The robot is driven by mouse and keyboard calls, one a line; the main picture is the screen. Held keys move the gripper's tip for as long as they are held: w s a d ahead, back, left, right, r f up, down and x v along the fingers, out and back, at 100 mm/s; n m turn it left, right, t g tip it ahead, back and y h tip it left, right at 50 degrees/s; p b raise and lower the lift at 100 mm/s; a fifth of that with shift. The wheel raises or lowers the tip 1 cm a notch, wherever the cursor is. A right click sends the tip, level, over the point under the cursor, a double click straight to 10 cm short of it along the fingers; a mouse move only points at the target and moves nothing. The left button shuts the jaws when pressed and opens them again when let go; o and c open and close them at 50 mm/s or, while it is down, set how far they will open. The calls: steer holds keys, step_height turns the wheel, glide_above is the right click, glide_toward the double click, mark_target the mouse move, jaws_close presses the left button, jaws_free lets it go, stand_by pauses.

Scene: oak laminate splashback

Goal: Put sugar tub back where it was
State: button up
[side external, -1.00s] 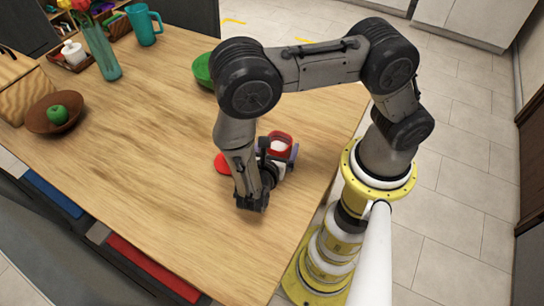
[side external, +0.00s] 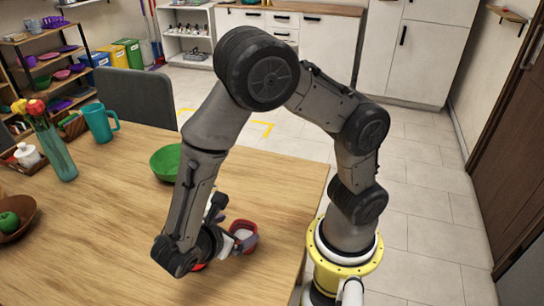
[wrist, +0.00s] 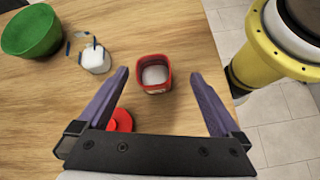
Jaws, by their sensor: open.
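The red tub (wrist: 143,87), open at the top with white contents that look like sugar, stands upright on the wooden table. In the side view the tub (side external: 246,246) is near the table's right edge, partly behind my gripper (side external: 229,236). In the wrist view my gripper (wrist: 158,76) is open, its purple fingers to either side of the tub with gaps showing. A red lid (wrist: 119,121) lies flat beside the tub, partly hidden by the gripper; only a sliver of the lid (side external: 199,267) shows in the side view.
A small white container with blue clips (wrist: 95,59) and a green bowl (wrist: 31,31) stand left of the tub. A teal jug (side external: 101,123), flower vase (side external: 52,148) and tray with a white pot (side external: 27,155) are farther left.

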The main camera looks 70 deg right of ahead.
steer(key=s+d+r+m+t+y, duration=0.3)
steer(key=r+m+y, duration=0.2)
steer(key=r+m, duration=0.2)
steer(key=s+d+r+m+t+y, duration=0.3)
steer(key=r+m, duration=0.5)
steer(key=r, duration=0.3)
steer(key=shift+s+d+r+y, duration=0.35)
steer(key=shift+s+d+y, duration=0.25)
steer(key=shift+y, duration=0.4)
